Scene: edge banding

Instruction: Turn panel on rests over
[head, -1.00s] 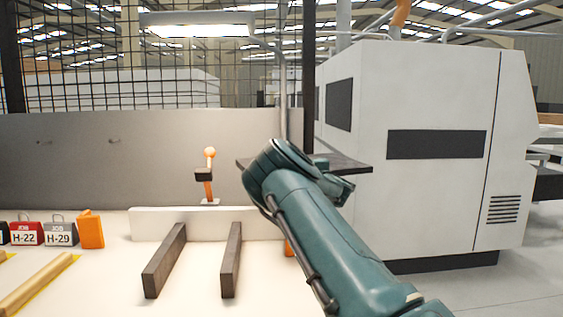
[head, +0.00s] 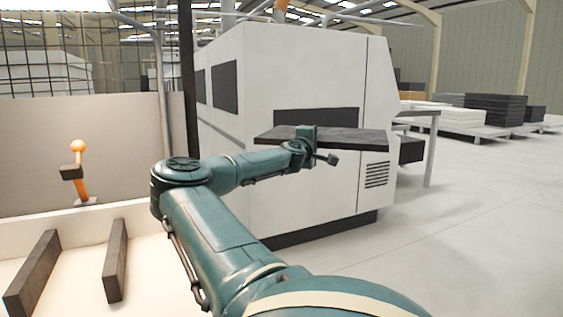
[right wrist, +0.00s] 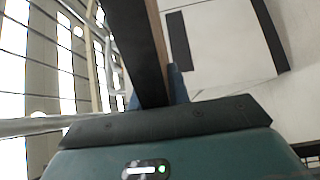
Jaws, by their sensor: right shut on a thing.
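A dark panel (head: 350,138) is held in the air in front of the big white machine, to the right of the bench. My right gripper (head: 306,138) is shut on it near the middle of its length. In the right wrist view the panel (right wrist: 136,45) runs up from between the fingers, with one lighter edge. The two dark rests (head: 116,262) lie empty on the pale bench at the lower left. The other rest (head: 34,272) is nearer the left edge. My left gripper is not in view.
The white machine (head: 280,80) stands close behind the panel. An orange-topped stand (head: 79,170) is at the back of the bench, before a grey screen (head: 120,140). Stacks of boards (head: 495,110) stand far right. The floor at right (head: 470,220) is clear.

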